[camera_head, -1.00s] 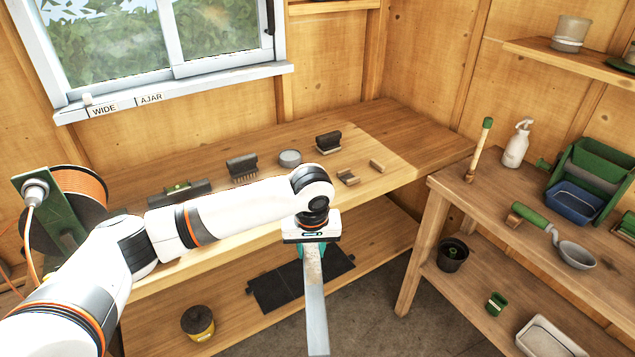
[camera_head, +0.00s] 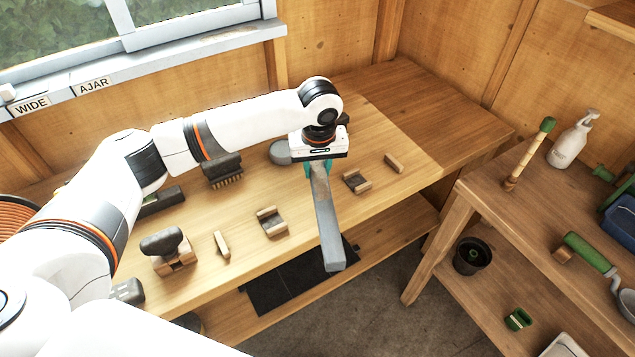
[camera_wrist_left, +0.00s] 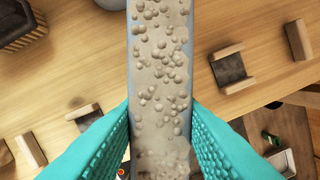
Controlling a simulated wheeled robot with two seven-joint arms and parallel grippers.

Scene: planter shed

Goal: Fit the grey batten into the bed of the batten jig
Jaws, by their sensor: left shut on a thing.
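The grey batten (camera_head: 328,228) is a long bar, held by one end in my left gripper (camera_head: 318,168) and pointing toward the viewer, its free end past the bench's front edge. In the left wrist view the batten (camera_wrist_left: 161,70), with a bumpy, pitted face, runs between the teal fingers (camera_wrist_left: 160,148). The batten jig appears to be the row of pieces on the bench: two dark-bedded cradles (camera_head: 272,222) (camera_head: 356,181) and two small wooden end blocks (camera_head: 222,244) (camera_head: 393,163). The batten is above and across this row, apart from its bed. My right gripper is out of view.
A wood-based tool with a dark knob (camera_head: 167,250) stands left of the row. A brush (camera_head: 222,172) and a round grey tin (camera_head: 283,152) lie behind. The bench's right end (camera_head: 440,125) is clear. A side bench (camera_head: 500,215) holds tools.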

